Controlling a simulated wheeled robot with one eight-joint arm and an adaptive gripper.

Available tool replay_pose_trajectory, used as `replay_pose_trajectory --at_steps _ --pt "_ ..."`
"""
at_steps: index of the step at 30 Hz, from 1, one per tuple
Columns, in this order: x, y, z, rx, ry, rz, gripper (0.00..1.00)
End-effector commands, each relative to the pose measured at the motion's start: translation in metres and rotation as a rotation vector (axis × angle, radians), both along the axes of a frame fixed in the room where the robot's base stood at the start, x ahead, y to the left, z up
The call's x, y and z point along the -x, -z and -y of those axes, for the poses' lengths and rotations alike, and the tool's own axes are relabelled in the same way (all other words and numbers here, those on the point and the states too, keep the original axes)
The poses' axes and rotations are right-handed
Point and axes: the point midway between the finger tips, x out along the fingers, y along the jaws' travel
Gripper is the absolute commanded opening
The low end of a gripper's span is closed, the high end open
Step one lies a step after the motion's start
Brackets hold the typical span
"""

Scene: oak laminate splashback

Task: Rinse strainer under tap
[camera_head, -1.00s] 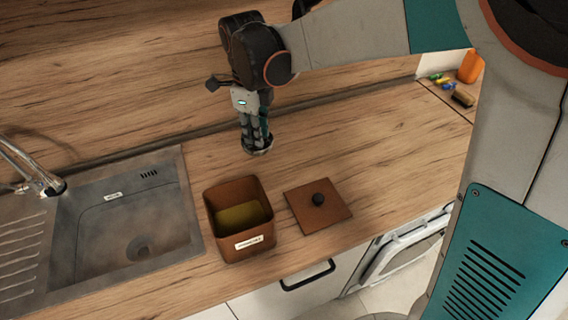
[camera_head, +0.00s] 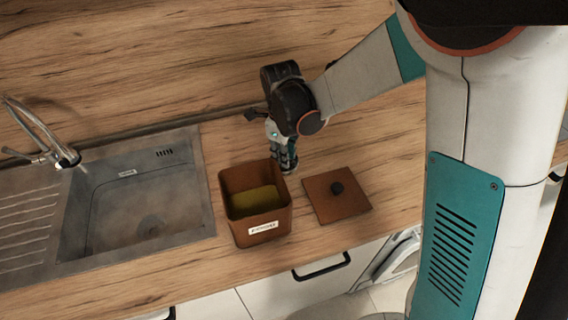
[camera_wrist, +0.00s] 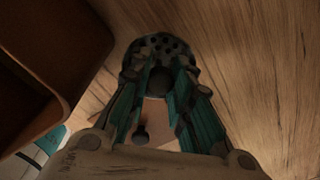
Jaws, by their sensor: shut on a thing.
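My gripper (camera_head: 286,158) points down and is shut on the strainer, a small dark round piece with holes (camera_wrist: 158,42) that shows between and beyond the fingertips in the wrist view. In the head view the strainer (camera_head: 287,170) is small and partly hidden by the fingers and box. I cannot tell how high it is above the worktop. The metal tap (camera_head: 38,125) stands at the far left, behind the sink (camera_head: 205,205). My gripper is well to the right of both. No water shows at the tap.
A brown open box (camera_head: 240,220) with a white label and yellow-green inside stands between sink and gripper. A brown square lid (camera_head: 325,208) with a dark knob lies to its right. The wooden splashback (camera_head: 180,60) rises behind. Worktop right of the lid is clear.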

Motion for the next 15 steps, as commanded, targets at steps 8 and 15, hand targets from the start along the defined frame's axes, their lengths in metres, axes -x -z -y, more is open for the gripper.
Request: replay_pose_trajectory --at_steps 8,15 --pt "0.0 0.036 0.0 0.0 0.0 0.0 0.0" --pt "0.0 0.042 0.0 0.0 0.0 0.0 0.0"
